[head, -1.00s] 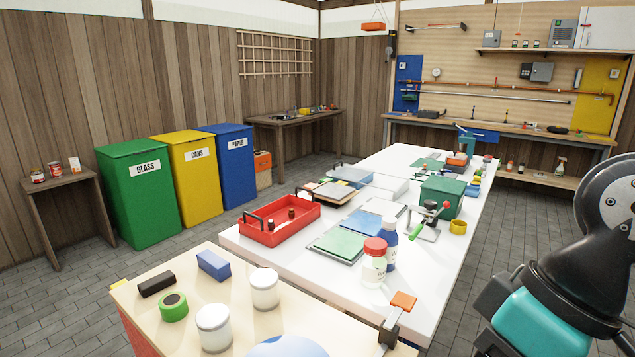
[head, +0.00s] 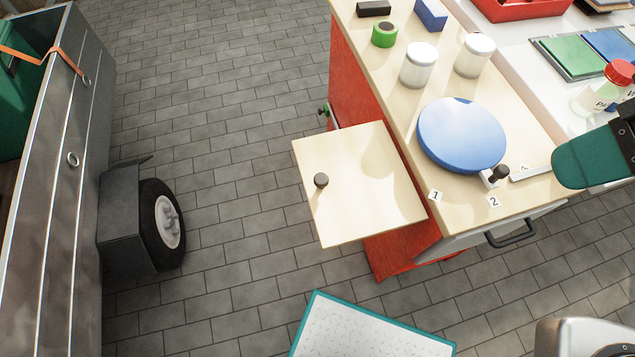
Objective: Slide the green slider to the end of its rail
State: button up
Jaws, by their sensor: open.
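I see no part that is clearly a slider on a rail. A small green and dark knob (head: 325,109) sticks out at the left side of the red cabinet (head: 350,75), behind a hinged-looking pale panel; a short light piece beside it is partly hidden, and I cannot tell whether it is a rail. A green roll with a dark centre (head: 384,35) stands on the cabinet top.
The pale panel (head: 365,190) juts out left of the cabinet. A blue disc (head: 461,135), two white jars and labels 1 and 2 are on its top, with a dark-knobbed piece (head: 497,173). A wheeled grey cart (head: 60,180) stands left.

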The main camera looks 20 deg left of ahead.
aim_at(327, 110)
jog(key=u, duration=0.15)
jog(key=k, duration=0.35)
jog(key=u, duration=0.6)
jog(key=i, duration=0.5)
